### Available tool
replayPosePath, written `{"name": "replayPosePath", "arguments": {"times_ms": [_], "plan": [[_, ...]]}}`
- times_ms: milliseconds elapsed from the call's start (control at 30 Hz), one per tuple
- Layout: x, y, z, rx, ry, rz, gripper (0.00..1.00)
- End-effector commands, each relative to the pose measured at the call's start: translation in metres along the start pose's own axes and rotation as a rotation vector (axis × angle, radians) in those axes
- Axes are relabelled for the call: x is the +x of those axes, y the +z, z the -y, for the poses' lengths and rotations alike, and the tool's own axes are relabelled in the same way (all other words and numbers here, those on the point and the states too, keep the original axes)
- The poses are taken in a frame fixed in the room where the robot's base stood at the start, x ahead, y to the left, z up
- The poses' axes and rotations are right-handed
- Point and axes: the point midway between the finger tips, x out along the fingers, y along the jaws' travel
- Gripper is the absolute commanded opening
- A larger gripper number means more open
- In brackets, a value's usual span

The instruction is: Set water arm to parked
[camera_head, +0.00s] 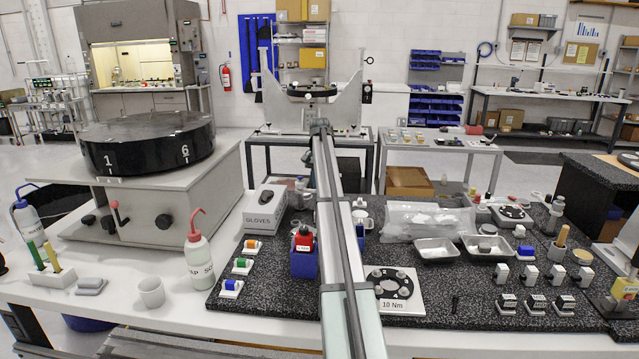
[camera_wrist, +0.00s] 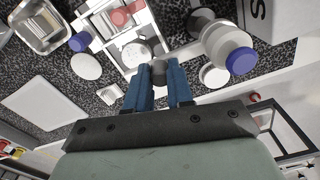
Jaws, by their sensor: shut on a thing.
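In the wrist view my gripper (camera_wrist: 160,78) has its two blue fingers closed around a small dark grey knob-like piece (camera_wrist: 158,70). A pale bar (camera_wrist: 184,54) runs from beside this piece toward a white cylinder with a blue end (camera_wrist: 229,48). I cannot tell for sure whether this bar is the water arm, or which position it is in. In the head view my gripper does not show; my own arm runs up the middle and covers that part of the bench.
Right of my arm are a clear bag (camera_head: 425,219), metal trays (camera_head: 435,251) and several small blocks. A white frame with a red part (camera_wrist: 121,17) lies close by in the wrist view.

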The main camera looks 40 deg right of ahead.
Motion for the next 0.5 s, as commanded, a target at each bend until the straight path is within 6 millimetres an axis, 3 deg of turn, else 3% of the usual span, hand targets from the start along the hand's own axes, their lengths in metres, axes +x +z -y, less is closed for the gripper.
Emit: {"name": "replayPosePath", "arguments": {"times_ms": [500], "plan": [[-0.0001,0.0027,-0.0008,0.031,0.0,0.0,0.0]]}}
